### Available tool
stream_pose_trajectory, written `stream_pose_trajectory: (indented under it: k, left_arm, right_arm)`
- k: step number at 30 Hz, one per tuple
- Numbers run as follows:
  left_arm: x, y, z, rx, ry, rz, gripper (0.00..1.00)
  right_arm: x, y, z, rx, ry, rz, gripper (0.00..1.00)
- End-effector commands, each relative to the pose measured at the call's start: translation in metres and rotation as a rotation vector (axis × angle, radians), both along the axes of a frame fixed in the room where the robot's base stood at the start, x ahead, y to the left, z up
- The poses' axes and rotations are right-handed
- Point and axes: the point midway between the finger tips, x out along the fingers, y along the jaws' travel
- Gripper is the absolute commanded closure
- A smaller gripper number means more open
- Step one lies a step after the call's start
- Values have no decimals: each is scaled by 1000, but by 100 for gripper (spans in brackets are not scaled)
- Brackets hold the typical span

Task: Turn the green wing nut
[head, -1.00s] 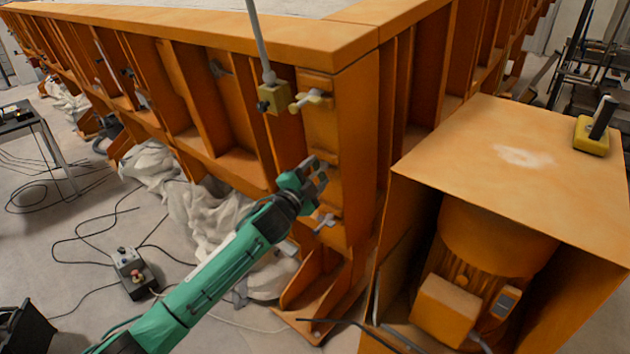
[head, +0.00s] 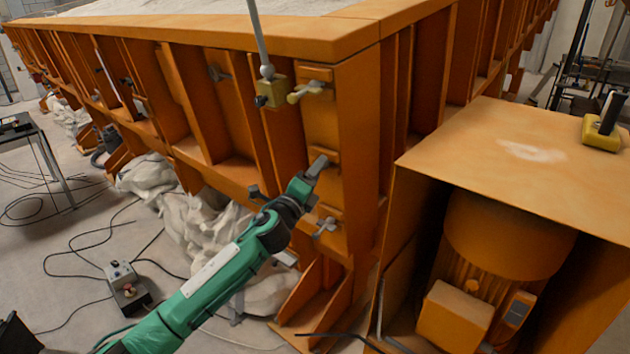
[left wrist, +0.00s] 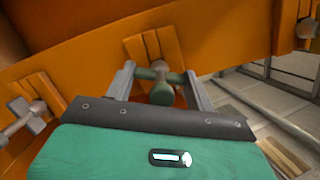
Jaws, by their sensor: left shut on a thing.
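The green wing nut (left wrist: 161,88) sits on an orange plate of the sandbed frame, in the middle of the left wrist view. Its round green end faces the camera and its wings spread sideways. My left gripper (left wrist: 160,73) has one finger on each side of it and is shut on the wings. In the head view my left gripper (head: 318,167) is against the frame's corner panel and hides the nut. My right gripper is in neither view.
A pale yellow wing nut (head: 306,91) is above my gripper, beside a yellowish block (head: 271,92) on a grey rod. A grey wing nut (head: 325,227) is below. An orange motor housing (head: 470,150) stands to the right, carrying a yellow box (head: 601,134).

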Motion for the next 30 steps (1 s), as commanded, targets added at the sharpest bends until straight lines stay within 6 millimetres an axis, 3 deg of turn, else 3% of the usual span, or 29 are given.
stream_pose_trajectory:
  k: [10,15,30]
  left_arm:
    - [0,0,-6,265,-190,56,68]
    - [1,0,-6,394,-283,83,68]
    - [1,1,-6,721,-520,154,68]
  right_arm:
    - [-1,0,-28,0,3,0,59]
    - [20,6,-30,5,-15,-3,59]
    - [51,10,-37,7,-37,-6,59]
